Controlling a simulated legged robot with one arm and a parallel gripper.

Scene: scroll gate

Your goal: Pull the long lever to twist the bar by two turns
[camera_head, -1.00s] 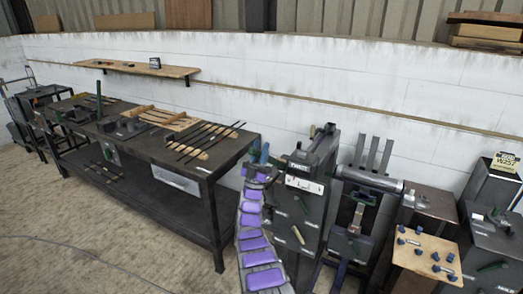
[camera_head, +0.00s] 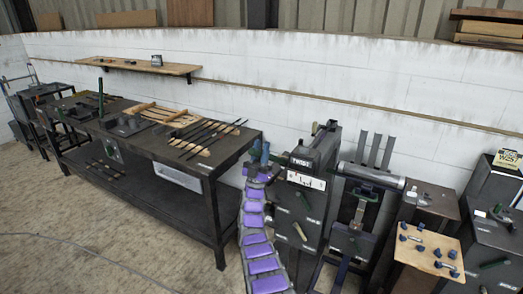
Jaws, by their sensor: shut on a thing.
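The twist machine (camera_head: 305,180), a dark upright unit with a white "TWIST" plate (camera_head: 306,180), stands right of the workbench. My arm with purple segments reaches up along its left side. My gripper (camera_head: 260,158), with blue-grey fingers, is at the arm's far end, beside the machine's upper left. It is shut on what looks like the long lever's handle, but the fingers hide most of it. A pale handle (camera_head: 299,231) tilts on the machine's front. The bar and its twist are too small to make out.
A dark workbench (camera_head: 225,165) with rods and wooden racks is to the left. Another machine with upright bars (camera_head: 375,150) stands close on the right, then a wooden board with blue knobs (camera_head: 428,250). Open floor (camera_head: 100,250) lies front left.

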